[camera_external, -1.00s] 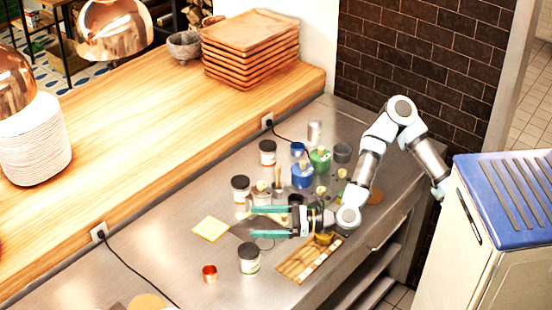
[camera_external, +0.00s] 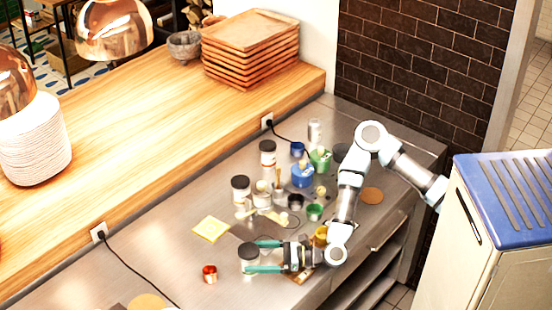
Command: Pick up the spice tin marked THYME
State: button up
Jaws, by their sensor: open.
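Several dark-lidded jars, likely the spice tins, stand on the steel counter: one at the back (camera_external: 268,158), one in the middle (camera_external: 240,189) and one at the front (camera_external: 247,252). Their labels are too small to read, so I cannot tell which is marked THYME. My gripper (camera_external: 256,257) is open, its two teal fingers pointing left at the front tin. The fingertips appear to lie on either side of this tin, partly covering it. I cannot tell whether they touch it.
Behind my gripper stand a blue pot (camera_external: 303,176), a green pot (camera_external: 320,161) and other small containers. The counter's left part is mostly clear.

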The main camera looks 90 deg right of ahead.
jog(key=shift+w+d+p, duration=0.2)
jog(key=shift+w+p, duration=0.6)
jog(key=shift+w, duration=1.85)
jog(key=shift+c, duration=0.2)
jog(key=c, duration=1.4)
